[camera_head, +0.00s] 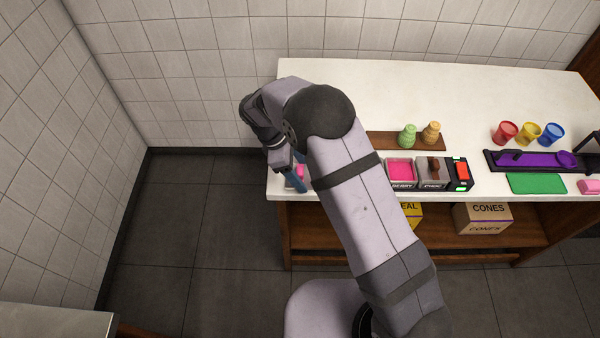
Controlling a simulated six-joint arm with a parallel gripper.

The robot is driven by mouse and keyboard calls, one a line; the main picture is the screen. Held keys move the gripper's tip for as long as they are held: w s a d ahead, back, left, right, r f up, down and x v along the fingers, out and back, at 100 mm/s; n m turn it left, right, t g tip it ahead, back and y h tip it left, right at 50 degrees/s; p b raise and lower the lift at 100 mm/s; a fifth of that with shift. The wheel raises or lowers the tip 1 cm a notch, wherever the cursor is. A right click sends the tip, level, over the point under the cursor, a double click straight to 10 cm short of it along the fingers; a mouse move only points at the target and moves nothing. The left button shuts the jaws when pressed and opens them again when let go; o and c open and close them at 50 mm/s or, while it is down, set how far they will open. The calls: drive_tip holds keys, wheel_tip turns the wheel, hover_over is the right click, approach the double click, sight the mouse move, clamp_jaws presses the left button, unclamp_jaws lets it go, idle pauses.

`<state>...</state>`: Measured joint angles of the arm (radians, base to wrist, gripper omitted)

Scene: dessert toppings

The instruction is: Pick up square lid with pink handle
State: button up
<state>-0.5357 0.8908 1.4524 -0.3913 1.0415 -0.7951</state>
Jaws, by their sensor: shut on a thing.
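My gripper (294,179) is at the front left corner of the white counter, pointing down, with blue fingers. It is shut on the square lid with the pink handle (301,171), of which only a small pink part shows beside the fingers. The rest of the lid is hidden by my gripper and arm. I cannot tell whether the lid touches the counter. To the right, the BERRY container (402,183) is open and shows pink contents.
Beside the berry container, the CHOC container (432,183) has a lid with a brown handle. Red, yellow and blue cups (504,133) stand further right. The counter's back left (380,90) is clear.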

sight(300, 170)
drive_tip(key=shift+r, duration=0.15)
wheel_tip(300, 170, up, 9)
drive_tip(key=b, duration=0.2)
drive_tip(key=shift+r+b, duration=0.2)
drive_tip(key=shift+b, duration=0.15)
drive_tip(key=w+d+r+m+g+p, duration=0.1)
drive_tip(key=d+r+m+p, duration=0.15)
drive_tip(key=d, duration=0.75)
drive_tip(key=w+d+r+m+g+p, duration=0.1)
drive_tip(key=d+r+m+p, duration=0.15)
drive_tip(key=d, duration=0.85)
drive_tip(key=s+d+f+m+g+y+p, duration=0.1)
drive_tip(key=s+d+m+p, duration=0.25)
drive_tip(key=d, duration=0.35)
drive_tip(key=s+d+m+g+y+p, duration=0.1)
drive_tip(key=s+d+m+y+p, duration=0.15)
drive_tip(key=s+d+m, duration=0.3)
drive_tip(key=w+a+f+m+t+y, duration=0.1)
drive_tip(key=w+a+m+t+y, duration=0.1)
drive_tip(key=m, duration=0.9)
drive_tip(key=w+a+f+m+t+y, duration=0.1)
drive_tip(key=w+m, duration=0.4)
drive_tip(key=m, duration=0.6)
drive_tip(key=shift+w+a+f+t+y, duration=0.3)
drive_tip(key=shift+a+t+y, duration=0.2)
drive_tip(key=shift+a+y, duration=0.7)
